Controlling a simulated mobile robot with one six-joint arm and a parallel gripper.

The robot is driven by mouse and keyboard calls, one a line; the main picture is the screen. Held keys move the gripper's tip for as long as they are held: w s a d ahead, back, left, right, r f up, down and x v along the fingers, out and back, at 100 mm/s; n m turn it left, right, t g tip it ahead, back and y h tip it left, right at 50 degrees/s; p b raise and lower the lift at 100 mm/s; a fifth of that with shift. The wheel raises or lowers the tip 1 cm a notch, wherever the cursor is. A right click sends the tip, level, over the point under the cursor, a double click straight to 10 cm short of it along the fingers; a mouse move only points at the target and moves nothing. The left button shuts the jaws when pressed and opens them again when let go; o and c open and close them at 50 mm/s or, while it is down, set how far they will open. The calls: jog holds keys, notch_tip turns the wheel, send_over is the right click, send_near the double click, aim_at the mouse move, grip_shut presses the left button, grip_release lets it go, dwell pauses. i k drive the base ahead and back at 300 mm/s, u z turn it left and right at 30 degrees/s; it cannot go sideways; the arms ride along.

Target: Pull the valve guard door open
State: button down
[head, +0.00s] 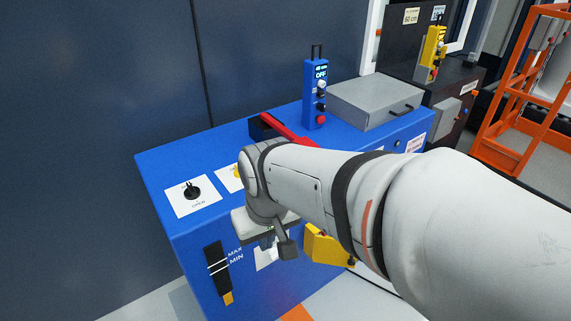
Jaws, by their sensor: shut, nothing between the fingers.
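A yellow panel (325,247) with a small dark knob at its lower right stands at the front of the blue cabinet (190,240). It looks like the valve guard door, but my arm covers part of it and I cannot tell how far open it is. My gripper (268,243) points down near the cabinet's front face, to the left of the yellow panel and apart from it in the picture. It is shut and empty. Its fingertips are small and partly hidden. A white plate (265,259) shows behind and below it.
On the cabinet top are a black knob (192,190) marked OPEN, a red lever (285,129), a blue control pendant (315,92) and a grey box (375,101) with a dark handle. A MAX/MIN gauge (217,270) is on the front. Orange railing (500,115) stands at right.

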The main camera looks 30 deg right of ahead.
aim_at(327, 251)
jog(key=u, duration=0.35)
jog(key=k, duration=0.1)
jog(key=z, duration=0.85)
jog(key=i, duration=0.4)
jog(key=z, duration=0.45)
